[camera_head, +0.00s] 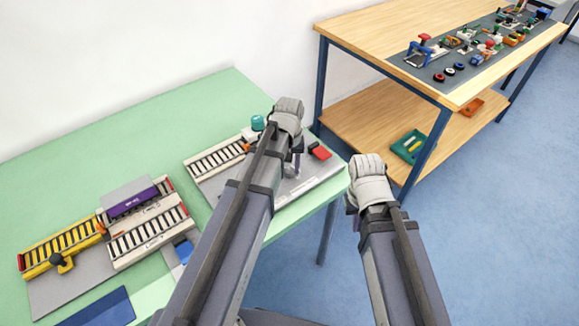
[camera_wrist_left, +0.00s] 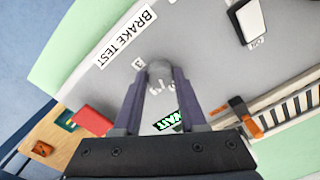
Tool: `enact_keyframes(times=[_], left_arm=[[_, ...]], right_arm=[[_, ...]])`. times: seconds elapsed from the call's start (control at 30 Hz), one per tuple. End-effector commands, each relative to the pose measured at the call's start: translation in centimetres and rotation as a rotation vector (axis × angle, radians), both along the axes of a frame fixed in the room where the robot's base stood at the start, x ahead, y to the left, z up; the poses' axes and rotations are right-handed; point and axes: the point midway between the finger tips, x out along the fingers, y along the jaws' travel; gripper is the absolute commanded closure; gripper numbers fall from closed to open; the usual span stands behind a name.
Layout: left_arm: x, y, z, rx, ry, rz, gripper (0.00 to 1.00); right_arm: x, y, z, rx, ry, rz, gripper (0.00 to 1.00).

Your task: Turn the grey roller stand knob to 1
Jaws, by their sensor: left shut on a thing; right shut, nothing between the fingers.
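The grey knob (camera_wrist_left: 160,70) sits on the grey panel of the roller stand, near the printed label BRAKE TEST (camera_wrist_left: 126,36). A small printed mark stands just beside the knob; I cannot read the knob's setting. My left gripper (camera_wrist_left: 162,82) is shut on the knob, with one finger on each side of it. In the head view my left gripper (camera_head: 296,160) reaches down over the roller stand (camera_head: 318,178), and its wrist hides part of the stand. My right gripper (camera_head: 352,204) is shut and empty, off the table's right edge.
A small display reading WAIT (camera_wrist_left: 168,121) and a red block (camera_wrist_left: 92,120) lie near the left fingers. A teal button (camera_head: 257,122) stands behind. Yellow and white roller tracks (camera_head: 62,246) with a purple block (camera_head: 133,201) are at left. A wooden table (camera_head: 385,30) stands at right.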

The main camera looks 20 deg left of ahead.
Motion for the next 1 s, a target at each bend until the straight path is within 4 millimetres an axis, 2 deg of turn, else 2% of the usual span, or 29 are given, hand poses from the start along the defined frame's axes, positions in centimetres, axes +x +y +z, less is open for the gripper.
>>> enact_keyframes(times=[0.5, 1.0], left_arm=[[0.00, 0.04, -0.01, 0.000, 0.000, -0.398, 1.00], [0.00, 0.04, 0.00, 0.000, 0.000, -0.534, 1.00]], right_arm=[[0.00, 0.00, -0.01, 0.000, 0.000, 0.000, 1.00], [0.00, 0.00, 0.00, 0.000, 0.000, 0.000, 1.00]])
